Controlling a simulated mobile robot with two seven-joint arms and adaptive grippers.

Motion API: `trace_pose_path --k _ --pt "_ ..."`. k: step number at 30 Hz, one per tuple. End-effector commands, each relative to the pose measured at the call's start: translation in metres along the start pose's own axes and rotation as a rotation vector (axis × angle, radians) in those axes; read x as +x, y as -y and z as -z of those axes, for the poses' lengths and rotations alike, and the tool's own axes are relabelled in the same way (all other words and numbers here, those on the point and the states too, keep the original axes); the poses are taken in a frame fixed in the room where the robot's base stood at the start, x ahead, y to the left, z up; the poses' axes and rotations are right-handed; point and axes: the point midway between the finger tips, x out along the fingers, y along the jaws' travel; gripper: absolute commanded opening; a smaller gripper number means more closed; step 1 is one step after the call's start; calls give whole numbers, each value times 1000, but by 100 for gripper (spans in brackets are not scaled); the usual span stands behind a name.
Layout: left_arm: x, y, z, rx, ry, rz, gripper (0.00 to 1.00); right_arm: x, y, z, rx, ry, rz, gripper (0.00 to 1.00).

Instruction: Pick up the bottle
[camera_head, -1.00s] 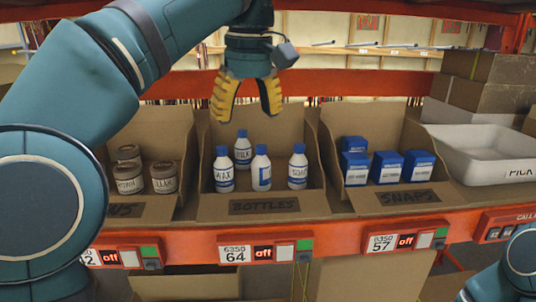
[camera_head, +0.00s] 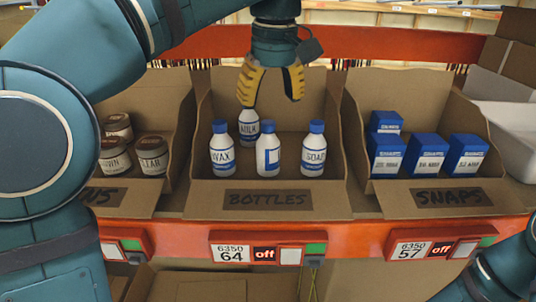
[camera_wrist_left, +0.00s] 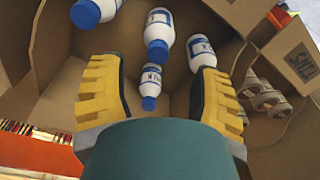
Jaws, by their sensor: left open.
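Several white bottles with blue caps stand upright in the open cardboard bin marked BOTTLES (camera_head: 270,199). In front are WAX (camera_head: 222,158), a middle bottle with a blue mark (camera_head: 268,158) and SOAP (camera_head: 314,158); MILK (camera_head: 249,128) is behind them. My left gripper (camera_head: 272,97), with yellow fingers, is open and empty above the back of the bin, its left fingertip overlapping MILK's cap in the head view. In the left wrist view the open gripper (camera_wrist_left: 160,75) has the rear bottle (camera_wrist_left: 151,86) between its fingers in the picture; whether they touch is unclear. My right gripper is out of view.
A bin of brown-lidded jars (camera_head: 150,157) stands to the left and a SNAPS bin of blue boxes (camera_head: 426,150) to the right. Cardboard walls (camera_head: 336,115) divide the bins. An orange shelf edge (camera_head: 350,238) carries labels in front. A white tray (camera_head: 512,150) is far right.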

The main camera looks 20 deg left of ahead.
Motion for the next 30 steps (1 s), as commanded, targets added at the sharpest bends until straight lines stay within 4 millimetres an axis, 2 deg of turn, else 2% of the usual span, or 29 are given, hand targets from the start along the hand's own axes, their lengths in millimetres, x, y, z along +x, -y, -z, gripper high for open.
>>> trace_pose_path --k 3,10,18,21,28,29,30 --pt "16 0 0 0 0 0 63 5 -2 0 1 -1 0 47" --pt "30 1 2 -1 0 0 63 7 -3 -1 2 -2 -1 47" --pt "68 1 5 -1 0 1 63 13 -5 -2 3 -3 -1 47" --pt "74 1 5 -1 1 1 63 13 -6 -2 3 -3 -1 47" --pt "74 1 5 -1 0 -1 63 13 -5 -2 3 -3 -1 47" --pt "74 1 5 -1 0 -1 62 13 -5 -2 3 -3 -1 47" --pt "74 1 5 -1 0 -1 48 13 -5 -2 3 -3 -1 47"
